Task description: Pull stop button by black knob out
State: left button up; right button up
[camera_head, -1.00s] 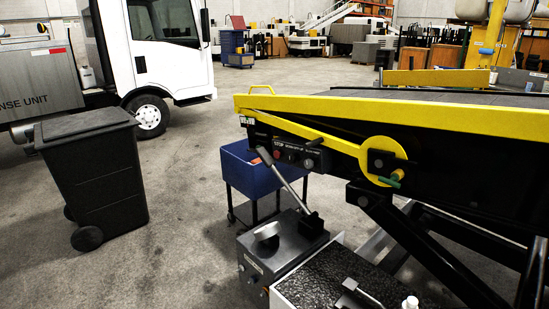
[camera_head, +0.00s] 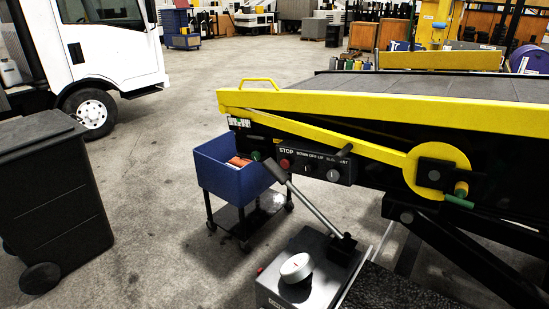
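The control panel (camera_head: 315,166) is a black box on the side of the yellow-edged belt loader, in the middle of the view. Under its STOP label is a small red stop button (camera_head: 285,164). A rotary knob (camera_head: 306,168) sits under DOWN-OFF-UP and another (camera_head: 333,175) under SLOW-FAST. A short black knob (camera_head: 345,150) sticks out above the panel's right part, by the yellow bar. Whether the stop button is in or out is too small to tell. Neither of my grippers is in view.
A grey lever (camera_head: 312,204) with a black grip rises from a dark box (camera_head: 290,287) in front of the panel. A blue bin cart (camera_head: 232,168) stands left of it. A black wheeled bin (camera_head: 50,200) and white truck (camera_head: 110,45) are farther left, with open floor between.

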aim_at(285, 163)
jog(key=i+j+z, duration=0.1)
jog(key=i+j, duration=0.25)
jog(key=j, duration=0.3)
jog(key=i+j+z, duration=0.15)
jog(key=j, duration=0.2)
jog(key=i+j, duration=0.15)
jog(key=j, duration=0.15)
jog(key=i+j+z, duration=0.15)
jog(key=j, duration=0.2)
jog(key=i+j, duration=0.15)
jog(key=j, duration=0.25)
jog(key=z, duration=0.05)
